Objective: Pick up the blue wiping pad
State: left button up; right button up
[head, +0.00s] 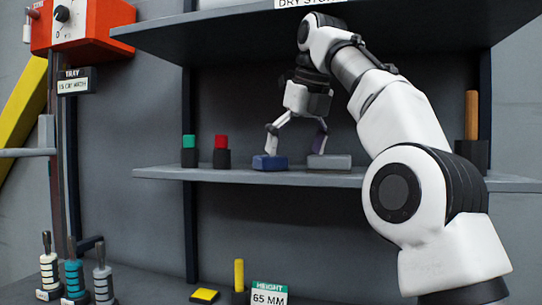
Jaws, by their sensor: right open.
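The blue wiping pad (270,162) is a small flat block lying on the middle shelf (215,175). A grey block of similar shape (330,161) lies on the shelf to its right. My right gripper (296,144) points down above the shelf with its fingers spread and nothing between them. Its left fingertip is right at the blue pad in the picture and its right finger is just above the grey block. I cannot tell whether the fingertips touch either block. My left gripper is not in view.
Green (189,150) and red (221,150) capped items stand left of the pad. A brown handle in a dark holder (472,135) stands at the right. Several handled tools (75,280) and a 65 MM sign (269,294) are below.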

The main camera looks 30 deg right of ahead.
aim_at(271, 163)
jog(key=w+p, duration=0.1)
jog(key=w, duration=0.2)
jog(key=w+p, duration=0.1)
jog(key=w, duration=0.1)
jog(key=shift+d+r+p, duration=0.1)
jog(key=shift+d+p, duration=0.2)
jog(key=shift+p, duration=0.05)
jog(key=w+p, duration=0.1)
jog(key=p, duration=0.1)
jog(key=w+p, duration=0.2)
jog(key=shift+w+r, duration=0.3)
jog(key=shift+r, duration=0.05)
jog(key=x, duration=0.2)
jog(key=shift+w+d+f+b, duration=0.1)
jog(key=shift+w+f+b, duration=0.15)
jog(key=shift+b, duration=0.15)
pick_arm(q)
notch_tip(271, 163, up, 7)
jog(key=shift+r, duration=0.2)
pick_arm(e)
jog(key=shift+s+r, duration=0.1)
jog(key=c, duration=1.3)
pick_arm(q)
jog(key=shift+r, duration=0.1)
